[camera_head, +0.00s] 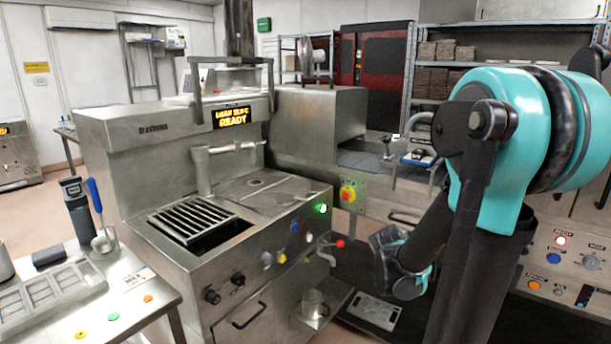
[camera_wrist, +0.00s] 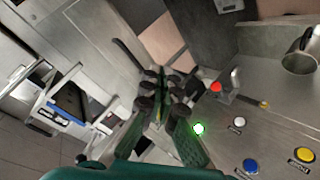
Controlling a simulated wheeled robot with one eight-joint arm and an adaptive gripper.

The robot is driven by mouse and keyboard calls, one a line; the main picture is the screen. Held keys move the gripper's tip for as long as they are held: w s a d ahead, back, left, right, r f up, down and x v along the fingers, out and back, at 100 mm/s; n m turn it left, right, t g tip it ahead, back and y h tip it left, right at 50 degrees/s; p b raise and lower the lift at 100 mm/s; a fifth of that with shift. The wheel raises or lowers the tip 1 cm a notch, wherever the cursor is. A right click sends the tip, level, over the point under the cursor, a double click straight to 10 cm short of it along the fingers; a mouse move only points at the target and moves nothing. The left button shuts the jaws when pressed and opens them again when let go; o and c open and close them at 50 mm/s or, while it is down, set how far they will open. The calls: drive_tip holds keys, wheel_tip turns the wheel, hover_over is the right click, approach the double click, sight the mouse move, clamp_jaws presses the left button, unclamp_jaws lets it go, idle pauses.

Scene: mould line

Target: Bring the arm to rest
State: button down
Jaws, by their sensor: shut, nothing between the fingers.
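My gripper (camera_wrist: 163,86) shows in the wrist view with its dark green fingers together and nothing between them. In the head view my teal and black arm fills the right side, folded, with its lower end hanging in front of the line. The fingers cannot be made out clearly there. The fingers point toward the front panel of the steel machine (camera_head: 150,150), whose display reads READY. The red tap handle (camera_wrist: 216,87) and the lit green button (camera_wrist: 198,128) appear just right of the fingers in the wrist view.
A metal cup (camera_head: 312,303) stands on a low shelf under the red tap. A small blue-edged device (camera_head: 418,158) lies on the steel counter behind my arm. A side table (camera_head: 140,283) with buttons and a tray is at lower left. Shelves with brown stacks stand behind.

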drive_tip(key=s+a+f+m+g+y, duration=0.1)
drive_tip(key=s+a+f+g+y, duration=0.1)
drive_tip(key=s, duration=0.9)
drive_tip(key=s+a+f+m+g+y, duration=0.2)
drive_tip(key=s+a+f, duration=0.5)
drive_tip(key=s, duration=0.4)
drive_tip(key=shift+f+g+y, duration=0.15)
drive_tip(key=shift+g+y, duration=0.35)
drive_tip(key=shift+g, duration=0.7)
drive_tip(key=c, duration=2.3)
unclamp_jaws()
drive_tip(key=shift+a, duration=0.1)
